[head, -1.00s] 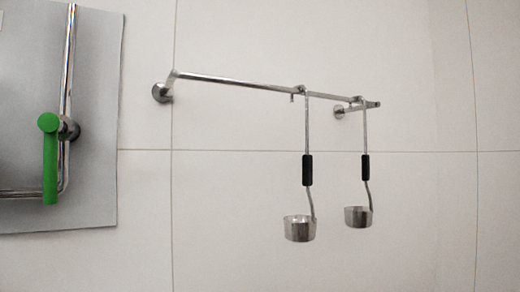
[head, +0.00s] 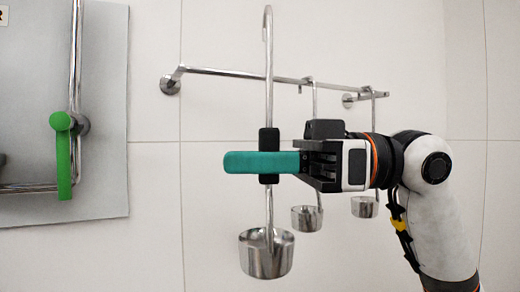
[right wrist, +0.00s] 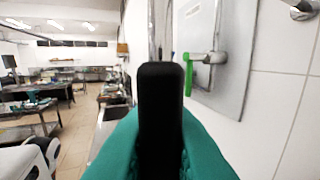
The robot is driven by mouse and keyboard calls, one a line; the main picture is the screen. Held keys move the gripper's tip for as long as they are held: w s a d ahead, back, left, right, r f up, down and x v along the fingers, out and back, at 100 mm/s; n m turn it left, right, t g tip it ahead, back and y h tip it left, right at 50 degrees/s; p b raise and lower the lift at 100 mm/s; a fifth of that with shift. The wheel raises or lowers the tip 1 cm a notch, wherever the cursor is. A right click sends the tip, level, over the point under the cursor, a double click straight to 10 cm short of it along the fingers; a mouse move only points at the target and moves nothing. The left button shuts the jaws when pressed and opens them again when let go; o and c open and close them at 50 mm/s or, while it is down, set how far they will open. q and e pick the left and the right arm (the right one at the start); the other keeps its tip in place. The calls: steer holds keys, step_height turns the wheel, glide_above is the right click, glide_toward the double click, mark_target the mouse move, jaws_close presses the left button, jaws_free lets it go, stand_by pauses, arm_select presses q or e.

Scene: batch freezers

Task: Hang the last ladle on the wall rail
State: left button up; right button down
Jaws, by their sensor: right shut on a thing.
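My right gripper (head: 262,162) is shut on the black grip of a steel ladle (head: 266,255). The ladle hangs upright from the gripper, cup down, with its hooked top above the height of the wall rail (head: 235,73). It appears in front of the rail, nearer to me, and apart from it. Two other ladles hang on the rail's right half; one cup (head: 307,218) shows below my gripper, the other cup (head: 364,207) further right. My gripper and arm hide parts of their handles. In the right wrist view the held black grip (right wrist: 161,110) stands between the teal fingers. My left gripper is not in view.
A grey wall panel with a steel pipe and a green-handled valve (head: 63,160) is at the left. The rail's left half is bare. In the right wrist view, a kitchen room with tables (right wrist: 35,120) lies at the left.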

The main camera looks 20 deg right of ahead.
steer(key=shift+s+d+r, duration=0.1)
steer(key=shift+s+r, duration=0.3)
steer(key=shift+s, duration=0.1)
steer(key=shift+w, duration=0.85)
steer(key=w+f+p, duration=0.2)
steer(key=w+f, duration=0.1)
steer(key=w, duration=1.1)
steer(key=shift+w+a, duration=0.2)
steer(key=shift+a, duration=0.1)
